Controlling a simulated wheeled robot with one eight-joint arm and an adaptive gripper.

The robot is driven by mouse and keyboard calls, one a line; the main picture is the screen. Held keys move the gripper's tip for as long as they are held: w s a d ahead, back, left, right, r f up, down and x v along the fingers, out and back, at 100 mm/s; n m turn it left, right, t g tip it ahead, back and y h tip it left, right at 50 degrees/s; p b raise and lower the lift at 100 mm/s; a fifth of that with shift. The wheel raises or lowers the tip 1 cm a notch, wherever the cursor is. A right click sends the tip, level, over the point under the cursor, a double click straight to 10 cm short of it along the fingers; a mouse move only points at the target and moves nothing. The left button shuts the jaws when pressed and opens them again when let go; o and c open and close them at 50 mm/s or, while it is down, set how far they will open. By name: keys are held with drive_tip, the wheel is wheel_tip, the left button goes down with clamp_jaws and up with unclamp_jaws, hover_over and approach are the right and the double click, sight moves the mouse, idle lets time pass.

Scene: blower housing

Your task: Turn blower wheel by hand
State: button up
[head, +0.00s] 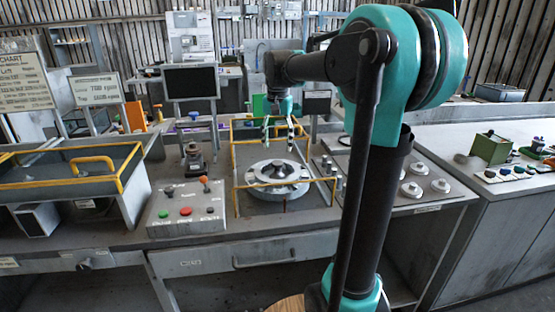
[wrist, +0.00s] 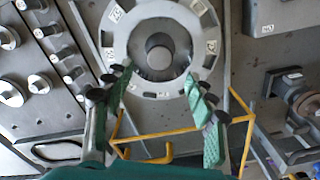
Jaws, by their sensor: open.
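The blower wheel (head: 277,178) is a round grey-white disc with slots around its rim and a raised centre hub. It lies flat on the bench inside a yellow-railed frame. In the wrist view the wheel (wrist: 160,12) fills the top middle, with small labels on its ring. My gripper (head: 278,132) is above the wheel, towards its back side, pointing down. In the wrist view its two green-padded fingers (wrist: 155,88) are spread apart with nothing between them. The fingertips overlap the wheel's near rim in that view; I cannot tell whether they touch it.
The yellow frame (head: 236,165) stands around the wheel. A control box (head: 186,208) with buttons and a lever sits to its left. Round knobs (head: 411,190) are on a panel to its right. A yellow-railed tray (head: 70,188) is at far left, and a monitor (head: 190,82) stands behind.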

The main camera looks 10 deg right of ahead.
sight(278, 162)
wheel_tip(278, 162, down, 6)
drive_tip(key=shift+f, duration=0.1)
idle(0.4)
clamp_jaws()
